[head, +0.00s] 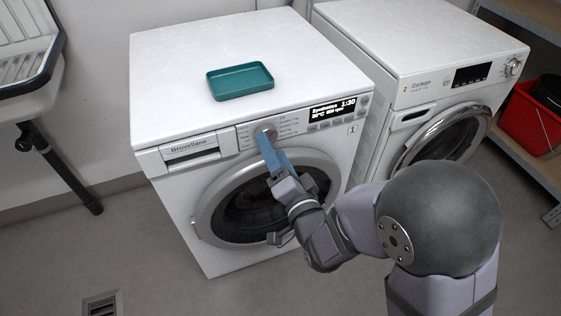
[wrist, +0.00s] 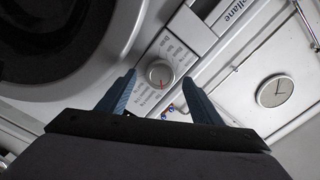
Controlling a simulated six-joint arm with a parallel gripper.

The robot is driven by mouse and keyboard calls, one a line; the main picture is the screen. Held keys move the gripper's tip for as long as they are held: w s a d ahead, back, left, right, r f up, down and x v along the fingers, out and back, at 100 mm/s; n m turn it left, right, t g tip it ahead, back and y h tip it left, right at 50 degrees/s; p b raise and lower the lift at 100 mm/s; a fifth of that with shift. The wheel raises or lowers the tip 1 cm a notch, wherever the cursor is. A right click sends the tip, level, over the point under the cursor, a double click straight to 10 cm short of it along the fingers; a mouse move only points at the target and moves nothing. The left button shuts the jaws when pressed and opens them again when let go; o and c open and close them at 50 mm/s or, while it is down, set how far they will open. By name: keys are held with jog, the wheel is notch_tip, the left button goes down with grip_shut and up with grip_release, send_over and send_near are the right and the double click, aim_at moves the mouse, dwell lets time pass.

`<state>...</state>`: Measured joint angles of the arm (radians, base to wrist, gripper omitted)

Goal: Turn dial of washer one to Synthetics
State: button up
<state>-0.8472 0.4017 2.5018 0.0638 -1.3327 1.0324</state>
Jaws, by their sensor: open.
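Washer one (head: 175,55) is the left white machine, marked "1". Its display (head: 333,107) is lit and reads Synthetics, with 1:30 beside it. The round dial (head: 269,131) sits left of the display on the front panel. My gripper (head: 264,138) is at the dial from the front. In the wrist view its blue fingers (wrist: 159,80) are open, one on each side of the dial, with gaps visible between them and the knob.
A teal tray (head: 240,70) lies on washer one's top. A second white washer (head: 430,45) stands to the right. A shelf with a red bucket (head: 530,122) is at far right, a sink (head: 25,100) at far left. A round clock (wrist: 275,91) shows in the wrist view.

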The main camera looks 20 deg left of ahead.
jog(key=p+v, duration=0.4)
jog(key=p, duration=0.5)
jog(key=shift+s+d+r, duration=0.1)
jog(key=shift+s+d, duration=0.05)
jog(key=shift+p, duration=0.3)
